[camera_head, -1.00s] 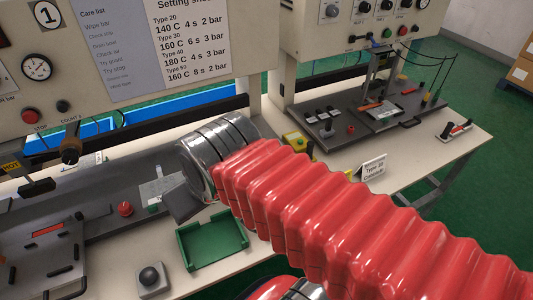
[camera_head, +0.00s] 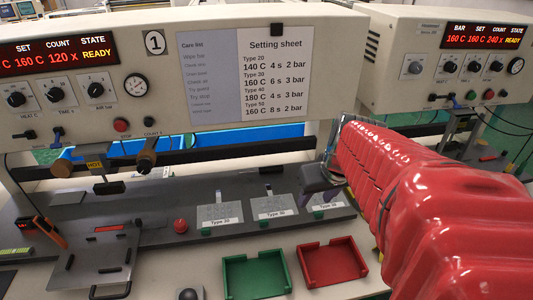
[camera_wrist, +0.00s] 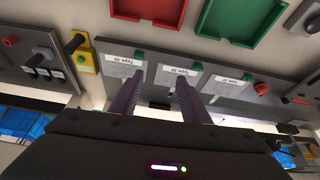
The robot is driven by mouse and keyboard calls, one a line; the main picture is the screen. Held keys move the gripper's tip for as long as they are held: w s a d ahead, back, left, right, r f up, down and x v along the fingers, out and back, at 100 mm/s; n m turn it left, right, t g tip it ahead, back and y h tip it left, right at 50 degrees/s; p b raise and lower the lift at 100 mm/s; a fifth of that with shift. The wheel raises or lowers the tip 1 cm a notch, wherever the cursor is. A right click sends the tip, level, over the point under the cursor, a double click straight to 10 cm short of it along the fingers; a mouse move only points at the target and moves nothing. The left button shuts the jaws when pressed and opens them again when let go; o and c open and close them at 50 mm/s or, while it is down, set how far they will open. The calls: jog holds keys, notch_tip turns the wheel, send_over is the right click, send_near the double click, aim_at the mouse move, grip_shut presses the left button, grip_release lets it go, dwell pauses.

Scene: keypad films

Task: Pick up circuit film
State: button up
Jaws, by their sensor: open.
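Three grey films lie in a row on the dark press bed, each by a white Type label and a green tab. In the head view they are the left film (camera_head: 219,212), the middle film (camera_head: 272,205) and the right film (camera_head: 322,198). The label numbers are too small to read surely. My gripper (camera_head: 318,192) is at the right film and partly covers it. In the wrist view my gripper (camera_wrist: 158,88) has its two purple fingers apart, with nothing seen between them but the bed and the middle label. Whether the fingertips touch anything cannot be told.
A green tray (camera_head: 255,275) and a red tray (camera_head: 333,262) stand in front of the bed. A red knob (camera_head: 181,225) is left of the films. A hinged plate (camera_head: 100,262) lies at far left. The press housing (camera_head: 230,75) with its setting sheet rises behind.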

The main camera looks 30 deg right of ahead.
jog(key=shift+m, duration=0.3)
jog(key=d, duration=0.3)
jog(key=d+f, duration=0.1)
jog(key=d, duration=0.1)
jog(key=shift+s+d, duration=0.15)
jog(key=shift+s, duration=0.2)
jog(key=shift+f, duration=0.1)
send_near(320, 214)
notch_tip(320, 214, down, 2)
jog(key=shift+w+f, duration=0.2)
jog(key=shift+w, duration=0.3)
jog(key=shift+x, duration=2.6)
jog(key=shift+d, duration=0.1)
jog(key=shift+c, duration=0.4)
